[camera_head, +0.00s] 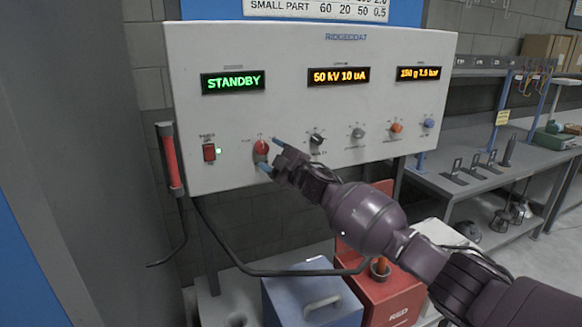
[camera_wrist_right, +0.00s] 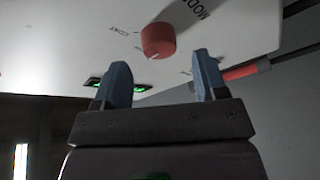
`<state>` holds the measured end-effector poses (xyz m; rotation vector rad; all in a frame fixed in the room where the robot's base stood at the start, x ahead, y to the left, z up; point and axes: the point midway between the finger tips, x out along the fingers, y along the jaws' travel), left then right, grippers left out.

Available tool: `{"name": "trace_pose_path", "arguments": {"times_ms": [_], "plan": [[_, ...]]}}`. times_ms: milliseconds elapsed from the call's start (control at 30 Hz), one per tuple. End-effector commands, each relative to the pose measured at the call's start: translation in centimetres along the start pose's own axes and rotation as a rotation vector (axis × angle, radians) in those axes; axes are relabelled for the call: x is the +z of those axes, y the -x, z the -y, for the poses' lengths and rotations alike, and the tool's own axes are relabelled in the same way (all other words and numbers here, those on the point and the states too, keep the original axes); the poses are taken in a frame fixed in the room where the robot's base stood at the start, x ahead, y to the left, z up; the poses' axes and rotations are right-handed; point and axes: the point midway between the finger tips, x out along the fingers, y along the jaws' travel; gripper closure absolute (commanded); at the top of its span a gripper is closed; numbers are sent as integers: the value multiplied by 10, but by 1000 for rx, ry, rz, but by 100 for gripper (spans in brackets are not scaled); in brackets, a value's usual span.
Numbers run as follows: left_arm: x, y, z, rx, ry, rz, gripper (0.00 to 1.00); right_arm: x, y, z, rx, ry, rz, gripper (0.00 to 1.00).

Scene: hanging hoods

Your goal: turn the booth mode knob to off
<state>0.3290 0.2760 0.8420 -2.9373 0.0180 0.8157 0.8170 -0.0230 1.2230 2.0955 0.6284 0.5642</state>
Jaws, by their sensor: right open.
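The booth mode knob (camera_head: 261,147) is a red round knob at the lower left of the white control panel (camera_head: 290,112). Its display (camera_head: 233,82) reads STANDBY in green. My right gripper (camera_head: 269,154) is open at the knob, with one blue fingertip above and one below it in the head view. In the right wrist view the red knob (camera_wrist_right: 158,40) shows ahead of and between the blue fingertips of the right gripper (camera_wrist_right: 162,80). The fingers look apart from the knob there. A white pointer line shows on the knob. My left gripper is not in view.
A red-handled tool (camera_head: 171,160) hangs at the panel's left edge. Blue and red bins stand below. A grey bench (camera_head: 470,160) is at right.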

Motion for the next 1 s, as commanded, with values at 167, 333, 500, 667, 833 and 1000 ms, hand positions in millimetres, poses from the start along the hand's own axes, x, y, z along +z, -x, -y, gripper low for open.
{"name": "trace_pose_path", "arguments": {"times_ms": [167,333,500,667,833,1000], "plan": [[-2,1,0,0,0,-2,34,1,24,0,-1,2,0,34],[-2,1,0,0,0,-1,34,1,47,0,0,1,0,34],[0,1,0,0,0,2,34,1,66,0,0,1,0,34],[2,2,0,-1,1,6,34,0,76,0,-1,0,0,34],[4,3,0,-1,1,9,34,0,80,0,0,0,1,34],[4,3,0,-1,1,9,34,0,79,0,0,0,1,34]]}}
